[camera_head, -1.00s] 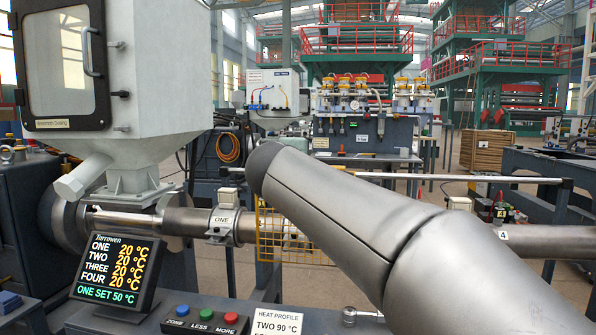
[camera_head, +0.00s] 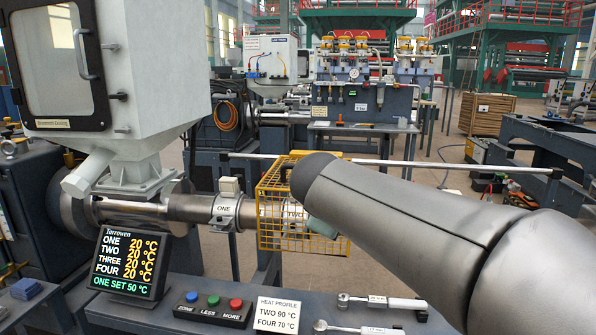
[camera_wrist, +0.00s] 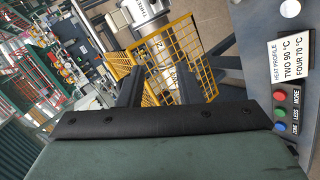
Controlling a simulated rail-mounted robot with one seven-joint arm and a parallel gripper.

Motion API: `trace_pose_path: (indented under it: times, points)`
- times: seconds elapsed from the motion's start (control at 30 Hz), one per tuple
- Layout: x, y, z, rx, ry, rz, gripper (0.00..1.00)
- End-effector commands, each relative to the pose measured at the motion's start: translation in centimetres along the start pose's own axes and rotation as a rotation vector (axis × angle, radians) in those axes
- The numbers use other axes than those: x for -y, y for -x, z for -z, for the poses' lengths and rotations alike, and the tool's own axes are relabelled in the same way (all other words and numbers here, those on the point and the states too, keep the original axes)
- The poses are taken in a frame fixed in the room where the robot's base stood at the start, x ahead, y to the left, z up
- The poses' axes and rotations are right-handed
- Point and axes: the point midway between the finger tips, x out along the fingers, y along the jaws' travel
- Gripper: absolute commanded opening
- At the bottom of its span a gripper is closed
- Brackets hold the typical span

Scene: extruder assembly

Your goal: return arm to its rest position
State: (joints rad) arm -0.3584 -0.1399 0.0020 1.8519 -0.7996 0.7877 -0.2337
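My arm (camera_head: 420,215) reaches in from the lower right of the head view, across the right part of the extruder barrel. The yellow guard cage (camera_head: 268,232) sits around the barrel near label TWO. It also shows beyond the fingers in the wrist view (camera_wrist: 188,62); I cannot tell how far off it is.
A display (camera_head: 125,262) reads 20 °C for all zones. A button box (camera_head: 212,309) and heat profile card (camera_head: 277,315) stand on the bench. Two wrench-like tools (camera_head: 385,302) lie to the right. A hopper (camera_head: 150,60) rises at left. A pale horizontal rail (camera_head: 450,165) runs behind my arm.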

Motion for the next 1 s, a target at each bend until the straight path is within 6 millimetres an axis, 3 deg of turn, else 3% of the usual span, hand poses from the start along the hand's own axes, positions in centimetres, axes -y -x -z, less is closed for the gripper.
trace_pose_path:
  times: [0.03, 0.07, 0.17, 0.3, 0.43, 0.6, 0.7, 1.0]
  points:
    - [-1.2, 1.9, -1.8, 0.050, -0.062, 0.067, 0.32]
    - [-0.8, 2.3, -2.9, 0.078, -0.103, 0.109, 0.32]
    - [1.0, 4.2, -6.7, 0.178, -0.245, 0.243, 0.32]
    - [3.8, 8.1, -11.4, 0.328, -0.456, 0.419, 0.32]
    - [6.5, 12.4, -14.6, 0.462, -0.646, 0.557, 0.32]
    - [9.3, 16.4, -16.7, 0.586, -0.824, 0.674, 0.32]
    - [10.3, 17.5, -17.2, 0.621, -0.877, 0.706, 0.32]
    - [11.0, 17.6, -17.3, 0.633, -0.896, 0.718, 0.32]
